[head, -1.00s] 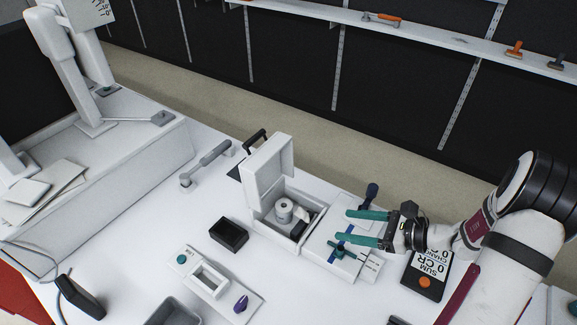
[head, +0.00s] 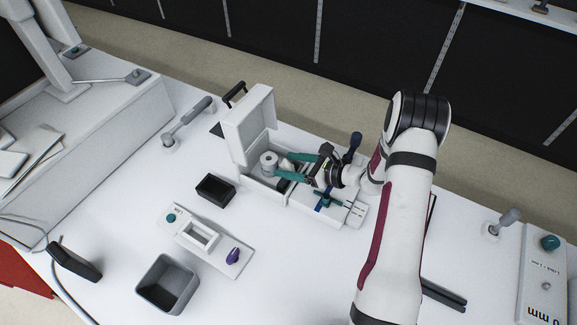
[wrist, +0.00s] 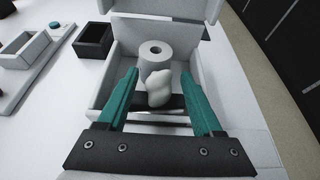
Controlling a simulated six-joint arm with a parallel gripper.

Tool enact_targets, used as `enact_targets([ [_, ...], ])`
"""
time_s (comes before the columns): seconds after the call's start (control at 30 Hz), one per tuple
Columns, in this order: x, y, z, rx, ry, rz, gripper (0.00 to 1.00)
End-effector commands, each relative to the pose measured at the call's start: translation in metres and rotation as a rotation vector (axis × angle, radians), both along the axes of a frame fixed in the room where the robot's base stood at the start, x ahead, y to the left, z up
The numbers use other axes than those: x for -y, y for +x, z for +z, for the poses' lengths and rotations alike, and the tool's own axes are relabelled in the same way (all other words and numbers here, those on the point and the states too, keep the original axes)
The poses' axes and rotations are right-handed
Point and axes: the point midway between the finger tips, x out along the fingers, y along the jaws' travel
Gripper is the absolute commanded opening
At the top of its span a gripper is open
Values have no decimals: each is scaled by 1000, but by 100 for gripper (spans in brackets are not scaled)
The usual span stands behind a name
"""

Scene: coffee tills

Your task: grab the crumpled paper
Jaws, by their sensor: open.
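The crumpled paper (wrist: 159,90) is a small white lump in the wrist view. It lies in the open white box (head: 262,188), in front of a white paper roll (wrist: 154,57). In the head view the roll (head: 269,160) shows, and the paper (head: 286,165) is partly hidden by my gripper. My gripper (wrist: 164,82) has teal fingers and is open. Its fingers reach into the box, one on each side of the paper, with gaps visible. It also shows in the head view (head: 282,165).
The box's raised lid (head: 249,127) stands at its left. A small black tray (head: 215,188) and a white panel with a purple knob (head: 233,255) lie to the left. A grey bin (head: 168,284) stands in front. The white counter between them is clear.

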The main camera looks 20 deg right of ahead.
Motion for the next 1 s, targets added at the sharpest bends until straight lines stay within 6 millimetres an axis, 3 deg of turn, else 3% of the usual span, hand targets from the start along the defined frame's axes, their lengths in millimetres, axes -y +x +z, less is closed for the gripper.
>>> enact_targets([
  [0.1,0,0,0,0,0,0,64],
  [0.47,0,-1,0,0,0,1,0],
  [0.83,0,0,3,0,0,1,0],
  [1.0,0,0,24,3,-3,3,0],
])
